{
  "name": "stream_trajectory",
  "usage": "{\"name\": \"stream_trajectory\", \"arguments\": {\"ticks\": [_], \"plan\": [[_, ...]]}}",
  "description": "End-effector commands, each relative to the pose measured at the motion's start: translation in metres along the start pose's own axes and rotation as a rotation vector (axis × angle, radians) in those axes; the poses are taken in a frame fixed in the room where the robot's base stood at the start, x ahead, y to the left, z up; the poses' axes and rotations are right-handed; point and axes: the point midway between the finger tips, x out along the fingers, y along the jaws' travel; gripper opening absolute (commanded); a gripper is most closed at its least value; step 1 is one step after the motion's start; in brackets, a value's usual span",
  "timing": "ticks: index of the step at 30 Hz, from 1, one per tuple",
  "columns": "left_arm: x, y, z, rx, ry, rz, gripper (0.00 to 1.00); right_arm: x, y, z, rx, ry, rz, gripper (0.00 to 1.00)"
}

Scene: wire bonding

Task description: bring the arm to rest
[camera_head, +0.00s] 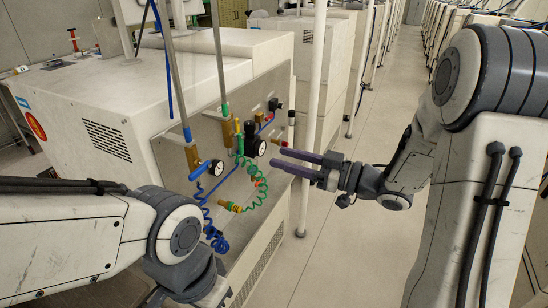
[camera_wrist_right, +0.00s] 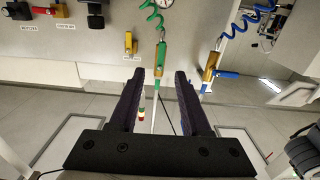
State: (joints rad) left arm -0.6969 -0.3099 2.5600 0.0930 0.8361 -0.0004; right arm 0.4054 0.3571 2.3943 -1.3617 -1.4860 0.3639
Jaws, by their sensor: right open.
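My right gripper (camera_head: 296,164) reaches in from the right in the head view. Its two purple fingers are apart and nothing shows between them. It is in front of the machine's side panel, to the right of the gauges and coiled hoses. In the right wrist view the gripper (camera_wrist_right: 160,80) also shows open, its dark fingers parallel, with the panel beyond the tips. My left arm comes in from the left at the bottom of the head view; its gripper is out of the picture.
A white vertical post (camera_head: 314,90) stands close behind my right gripper. The aisle floor (camera_head: 345,240) is clear.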

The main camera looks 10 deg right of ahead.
Motion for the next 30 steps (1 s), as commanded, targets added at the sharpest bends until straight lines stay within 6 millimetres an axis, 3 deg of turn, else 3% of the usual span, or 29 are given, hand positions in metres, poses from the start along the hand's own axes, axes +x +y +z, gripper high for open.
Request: {"name": "stream_trajectory", "arguments": {"ticks": [11, 16, 21, 26, 30], "plan": [[0.0, 0.0, 0.0, 0.0, 0.0, 0.0, 0.0, 0.002, 0.0, 0.001, -0.006, -0.012, 0.006, 0.47], [0.0, 0.0, 0.0, 0.0, 0.0, 0.0, 0.0, 0.026, 0.006, 0.013, -0.067, -0.146, 0.098, 0.47], [0.0, 0.0, 0.0, 0.0, 0.0, 0.0, 0.0, 0.048, 0.009, 0.033, -0.123, -0.388, 0.271, 0.47], [0.0, 0.0, 0.0, 0.0, 0.0, 0.0, 0.0, 0.043, -0.011, 0.051, -0.097, -0.627, 0.399, 0.47], [0.0, 0.0, 0.0, 0.0, 0.0, 0.0, 0.0, 0.022, -0.052, 0.069, -0.018, -0.846, 0.447, 0.47]]}}
